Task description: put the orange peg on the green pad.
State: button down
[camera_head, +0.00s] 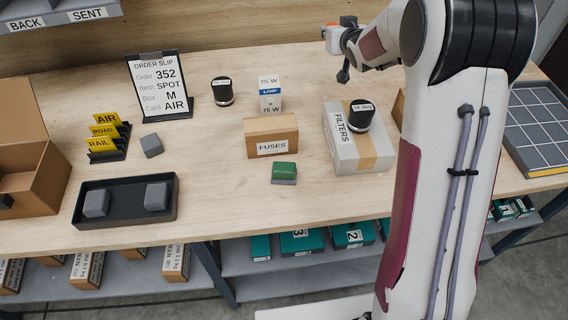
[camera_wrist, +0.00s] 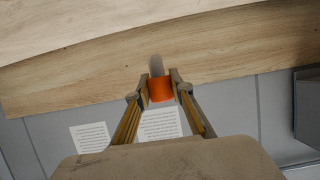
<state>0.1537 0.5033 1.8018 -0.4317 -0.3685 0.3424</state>
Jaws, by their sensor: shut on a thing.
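My gripper (camera_wrist: 160,82) shows in the wrist view with its two fingers shut on an orange peg (camera_wrist: 161,90). The peg's orange part sits between the fingertips, and a grey shape shows just beyond it. In the head view my arm's end is at the top, right of centre, above the back of the table; the fingers are not clear there. A small green-topped block (camera_head: 284,170) with a grey base sits on the table in front of the fuses box. I cannot tell whether this is the green pad; no other green pad is clear.
A fuses box (camera_head: 272,146), a lamp box (camera_head: 269,103) and a filters carton (camera_head: 345,155) with a black weight (camera_head: 359,115) stand mid-table. A black tray (camera_head: 126,219) holds two grey blocks at left. A grey gridded tray (camera_head: 538,120) lies right. My arm hides part of the table.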

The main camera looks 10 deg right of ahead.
jog(key=s+a+r+n+g+y, duration=0.1)
jog(key=s+a+r+n+y, duration=0.1)
jog(key=s, duration=0.4)
jog(key=s+a+r+n+y, duration=0.1)
jog(key=s+n+y, duration=0.15)
jog(key=s, duration=0.35)
jog(key=s+a+f+n+g+y, duration=0.2)
jog(key=s+a+n+y, duration=0.1)
jog(key=s+a, duration=0.4)
jog(key=s+a+f+n+g+y, duration=0.2)
jog(key=s+a, duration=0.5)
jog(key=s, duration=0.5)
jog(key=shift+a+n+g+y, duration=0.2)
jog(key=shift+n+g+y, duration=0.5)
jog(key=shift+n+y, duration=0.25)
jog(key=shift+f, duration=0.25)
send_over(285, 166)
jog(key=shift+f, duration=2.8)
jog(key=shift+f, duration=0.1)
jog(key=shift+f, duration=2)
jog(key=shift+f, duration=0.1)
